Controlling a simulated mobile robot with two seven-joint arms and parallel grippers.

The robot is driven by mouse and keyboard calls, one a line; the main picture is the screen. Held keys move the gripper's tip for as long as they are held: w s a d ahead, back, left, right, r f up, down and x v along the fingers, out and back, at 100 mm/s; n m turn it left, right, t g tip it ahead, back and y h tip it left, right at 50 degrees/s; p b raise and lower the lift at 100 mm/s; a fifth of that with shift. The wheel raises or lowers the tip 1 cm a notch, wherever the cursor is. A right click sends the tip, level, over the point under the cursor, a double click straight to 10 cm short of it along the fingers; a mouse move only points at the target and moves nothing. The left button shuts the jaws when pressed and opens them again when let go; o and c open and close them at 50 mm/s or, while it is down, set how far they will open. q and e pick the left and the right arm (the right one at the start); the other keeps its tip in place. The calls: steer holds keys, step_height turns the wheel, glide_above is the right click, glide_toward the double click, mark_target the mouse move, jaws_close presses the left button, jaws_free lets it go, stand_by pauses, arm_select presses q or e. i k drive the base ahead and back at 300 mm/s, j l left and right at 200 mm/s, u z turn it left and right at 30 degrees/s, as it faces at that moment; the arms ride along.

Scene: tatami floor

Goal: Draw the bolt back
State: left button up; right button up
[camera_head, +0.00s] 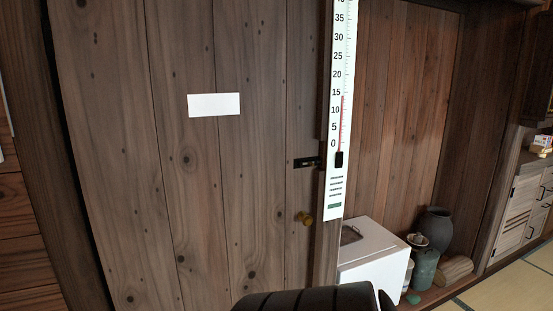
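A small dark bolt (307,162) sits on the right edge of the wooden plank door (200,200), about halfway up the view. It lies level, and its right end reaches the door post beside the thermometer board. I cannot tell how far it is thrown. A dark rounded part, likely of my own body, shows at the bottom centre, well below the bolt. Neither of my grippers is in view.
A tall white thermometer board (340,110) hangs on the post just right of the bolt. A blank white label (214,105) is on the door. Right of the post stand a white box (372,255), a dark jar (436,228) and a green container (425,269). Tatami floor shows at lower right.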

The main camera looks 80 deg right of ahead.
mark_target(311, 164)
steer(key=z, duration=0.5)
steer(key=l+z, duration=0.1)
steer(key=z, duration=0.85)
steer(key=i+z, duration=0.1)
steer(key=z, duration=1.35)
steer(key=i, duration=0.05)
